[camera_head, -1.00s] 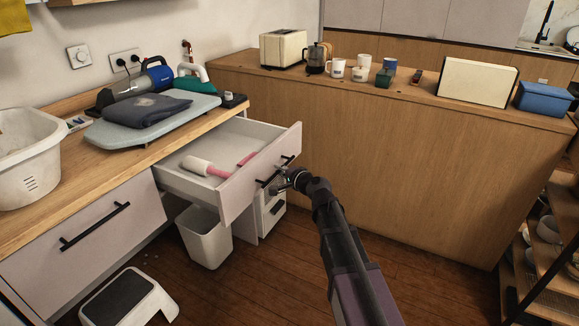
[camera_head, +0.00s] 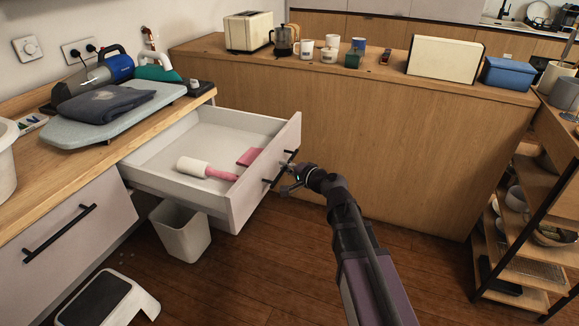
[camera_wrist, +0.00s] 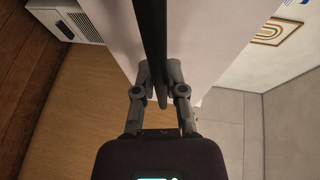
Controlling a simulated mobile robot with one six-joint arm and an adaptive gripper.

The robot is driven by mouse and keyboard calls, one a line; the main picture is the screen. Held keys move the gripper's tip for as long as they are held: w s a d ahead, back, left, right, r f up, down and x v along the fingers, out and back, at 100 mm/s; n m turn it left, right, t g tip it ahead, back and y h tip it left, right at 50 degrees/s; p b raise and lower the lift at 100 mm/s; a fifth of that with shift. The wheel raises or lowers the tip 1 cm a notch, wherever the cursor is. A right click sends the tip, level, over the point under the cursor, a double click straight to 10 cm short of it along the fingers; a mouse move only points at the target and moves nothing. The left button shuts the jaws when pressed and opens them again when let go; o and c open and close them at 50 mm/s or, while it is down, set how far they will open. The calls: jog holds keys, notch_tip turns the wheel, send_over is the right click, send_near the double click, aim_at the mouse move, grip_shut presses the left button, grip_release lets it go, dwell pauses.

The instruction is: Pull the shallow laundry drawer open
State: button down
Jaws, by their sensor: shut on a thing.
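The shallow laundry drawer (camera_head: 262,180) stands well out from under the wooden counter, with a white front and a black bar handle (camera_head: 273,181). Inside it lie a lint roller with a pink handle (camera_head: 195,166) and another pink item (camera_head: 250,156). My gripper (camera_head: 291,187) is at the handle on the drawer's front. In the wrist view my gripper (camera_wrist: 160,85) has its fingers closed around the dark handle bar (camera_wrist: 151,35), against the white drawer front (camera_wrist: 195,50).
A white bin (camera_head: 180,235) stands below the drawer, and a step stool (camera_head: 108,300) is on the floor at the lower left. A wooden partition (camera_head: 380,150) stands behind the drawer. An open shelf rack (camera_head: 520,250) is at the right. The wooden floor between is clear.

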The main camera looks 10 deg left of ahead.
jog(key=shift+s+a, duration=0.2)
jog(key=shift+s, duration=0.05)
jog(key=c, duration=0.7)
grip_release()
jog(key=shift+a, duration=0.1)
jog(key=shift+w, duration=0.1)
